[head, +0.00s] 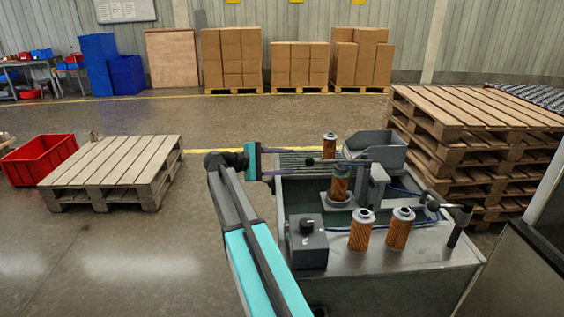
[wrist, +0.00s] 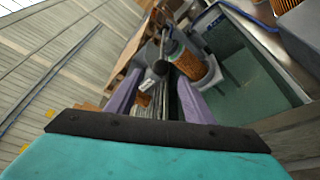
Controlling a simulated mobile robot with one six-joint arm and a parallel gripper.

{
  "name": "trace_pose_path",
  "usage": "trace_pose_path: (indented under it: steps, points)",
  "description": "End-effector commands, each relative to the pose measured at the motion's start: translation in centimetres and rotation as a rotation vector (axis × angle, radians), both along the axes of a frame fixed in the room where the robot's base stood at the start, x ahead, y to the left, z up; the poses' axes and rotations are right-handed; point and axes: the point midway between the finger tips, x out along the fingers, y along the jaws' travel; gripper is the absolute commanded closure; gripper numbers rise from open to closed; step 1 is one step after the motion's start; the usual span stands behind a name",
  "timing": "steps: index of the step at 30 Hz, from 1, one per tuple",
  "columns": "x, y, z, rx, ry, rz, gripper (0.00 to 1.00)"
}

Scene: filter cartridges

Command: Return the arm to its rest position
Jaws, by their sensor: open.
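My gripper (head: 298,163) is at the left side of the metal workbench in the head view, its fingers pointing right. In the wrist view its two purple fingers (wrist: 158,95) are apart, with nothing held between them. My arm reaches up from the bottom of the head view to the gripper. One orange filter cartridge (head: 340,184) stands upright in the fixture, right of the gripper; it also shows in the wrist view (wrist: 190,64). Another cartridge (head: 329,147) stands at the back of the bench. Two more cartridges, (head: 361,231) and (head: 400,229), stand at the front.
A grey bin (head: 378,153) is at the bench's back right. A box with a black knob (head: 308,243) is at the front left, and a black-handled lever (head: 460,225) at the right. Stacked pallets (head: 470,115) stand behind. A low pallet (head: 110,170) is left; floor before it is clear.

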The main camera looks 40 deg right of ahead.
Motion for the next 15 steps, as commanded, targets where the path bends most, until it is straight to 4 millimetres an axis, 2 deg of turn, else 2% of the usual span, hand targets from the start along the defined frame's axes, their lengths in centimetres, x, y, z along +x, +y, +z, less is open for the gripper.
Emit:
trace_pose_path:
  steps: [8, 11, 15]
  points:
    - [0.0, 0.2, -0.4, 0.006, -0.003, 0.004, 0.52]
    - [0.0, 0.8, -1.7, 0.031, -0.016, 0.015, 0.52]
    - [0.2, 2.7, -5.3, 0.104, -0.055, 0.05, 0.52]
